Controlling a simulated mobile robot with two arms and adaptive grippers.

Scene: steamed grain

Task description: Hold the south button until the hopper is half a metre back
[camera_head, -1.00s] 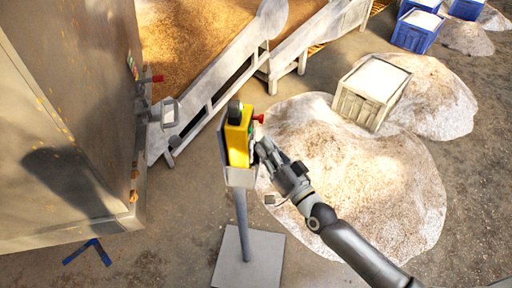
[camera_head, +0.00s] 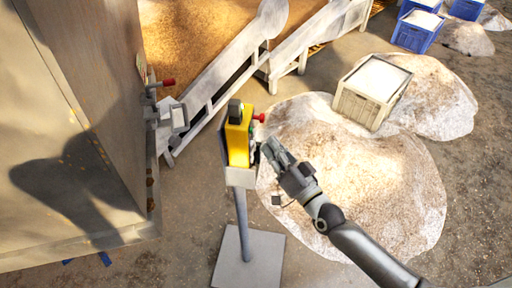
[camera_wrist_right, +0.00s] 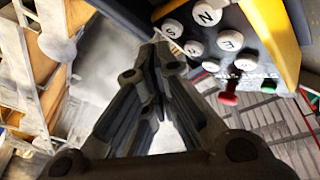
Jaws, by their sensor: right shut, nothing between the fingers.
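The yellow pendant control box (camera_head: 237,146) stands on a post in the middle of the head view. Its button face shows in the right wrist view, with the white S button (camera_wrist_right: 173,29) beside the N button (camera_wrist_right: 206,12). My right gripper (camera_head: 268,150) is shut and empty, just right of the box. In the wrist view its fingertips (camera_wrist_right: 157,52) are just below and left of the S button, apparently clear of it. The large metal hopper (camera_head: 75,110) fills the left of the head view. My left gripper is not in view.
A blue floor mark (camera_head: 104,259) barely shows by the hopper's lower edge. The post's square base plate (camera_head: 247,258) stands on the floor. A grain heap (camera_head: 380,185) and a pale crate (camera_head: 372,92) lie to the right. A sloped conveyor frame (camera_head: 235,60) is behind.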

